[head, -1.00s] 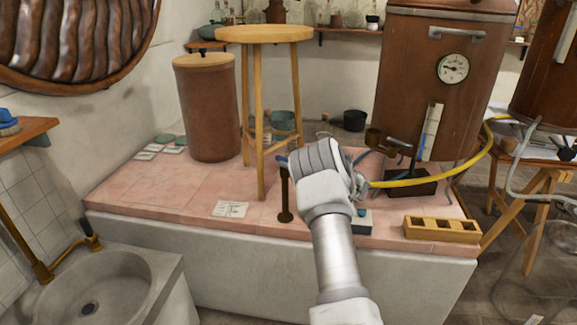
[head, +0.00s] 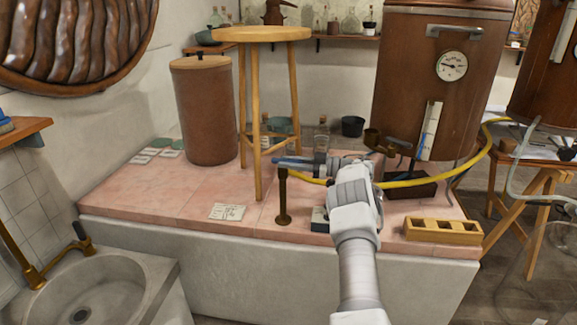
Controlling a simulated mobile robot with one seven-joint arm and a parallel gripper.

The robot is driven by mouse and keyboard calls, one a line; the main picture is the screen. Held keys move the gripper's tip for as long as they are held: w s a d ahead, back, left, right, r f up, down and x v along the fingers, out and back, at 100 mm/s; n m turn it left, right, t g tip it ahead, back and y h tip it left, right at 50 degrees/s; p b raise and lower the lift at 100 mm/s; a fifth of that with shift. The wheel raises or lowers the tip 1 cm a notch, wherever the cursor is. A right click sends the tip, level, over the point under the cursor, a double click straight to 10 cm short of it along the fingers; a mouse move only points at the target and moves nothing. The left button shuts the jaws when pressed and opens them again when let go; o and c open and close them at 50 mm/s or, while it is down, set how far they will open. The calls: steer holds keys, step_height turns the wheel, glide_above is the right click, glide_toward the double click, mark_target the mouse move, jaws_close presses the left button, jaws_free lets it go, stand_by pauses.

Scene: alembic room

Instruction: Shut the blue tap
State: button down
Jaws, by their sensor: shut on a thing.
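The blue tap shows as a flat blue handle (head: 290,160) on top of a dark brown post (head: 283,197) with a round foot, on the pink tiled platform (head: 185,198). The handle points left from my gripper (head: 318,166). My gripper comes in from the right at handle height and is shut on the blue handle. Its fingers and wrist hide the handle's right end, so I cannot tell its exact angle to the pipe. A yellow hose (head: 407,182) runs behind my wrist to the tap.
A wooden stool (head: 262,34) stands close behind and left of the tap. A brown boiler (head: 430,85) with a gauge is at the back right. A wooden rack (head: 442,231) lies at the front right, and a paper card (head: 227,212) at the front left.

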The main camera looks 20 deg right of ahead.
steer(key=shift+w+n+g+y+b, duration=0.1)
steer(key=shift+n+g+y+b, duration=0.2)
steer(key=shift+n+g+b, duration=0.15)
stand_by(0.5)
steer(key=c, duration=0.8)
jaws_free()
steer(key=shift+o, duration=0.2)
steer(key=shift+d, duration=0.1)
